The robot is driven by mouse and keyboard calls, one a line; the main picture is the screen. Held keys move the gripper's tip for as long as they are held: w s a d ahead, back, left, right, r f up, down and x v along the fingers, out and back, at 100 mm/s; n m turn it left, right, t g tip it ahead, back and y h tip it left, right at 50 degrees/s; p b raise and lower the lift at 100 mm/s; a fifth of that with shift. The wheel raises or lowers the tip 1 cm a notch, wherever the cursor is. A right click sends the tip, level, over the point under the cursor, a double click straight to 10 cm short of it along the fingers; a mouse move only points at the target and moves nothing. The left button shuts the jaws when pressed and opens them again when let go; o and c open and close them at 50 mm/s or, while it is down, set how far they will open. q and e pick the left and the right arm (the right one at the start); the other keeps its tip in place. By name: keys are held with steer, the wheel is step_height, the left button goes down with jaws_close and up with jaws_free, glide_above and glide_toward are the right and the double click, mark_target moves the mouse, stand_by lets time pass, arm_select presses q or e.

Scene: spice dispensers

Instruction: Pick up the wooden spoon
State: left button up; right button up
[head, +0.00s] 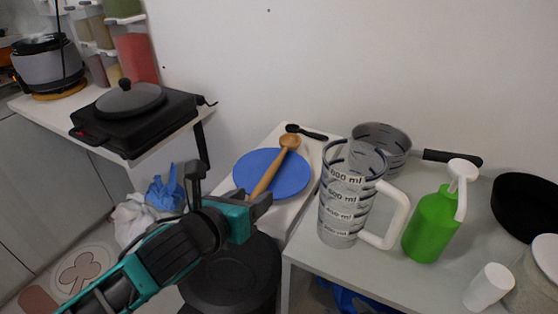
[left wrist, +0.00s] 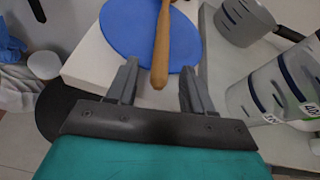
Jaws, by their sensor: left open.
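The wooden spoon (head: 272,170) lies across a round blue plate (head: 292,184) on a narrow white surface. Its bowl end points to the back and its handle end points toward my left gripper (head: 229,190). In the left wrist view, the handle (left wrist: 162,45) reaches down between the fingertips of my left gripper (left wrist: 158,85). The fingers are open and apart from the handle on both sides. The blue plate (left wrist: 125,25) shows behind them. The spoon's bowl is outside the left wrist view. My right gripper is not in view.
A clear measuring jug (head: 340,210), a saucepan (head: 381,146) and a green pump bottle (head: 432,226) stand on the table to the right. A black spoon (head: 306,132) lies behind the plate. A dark round bin (head: 232,275) stands below the gripper.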

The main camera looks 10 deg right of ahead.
arm_select(q)
jaws_close()
stand_by(0.3)
steer(key=shift+r, duration=0.15)
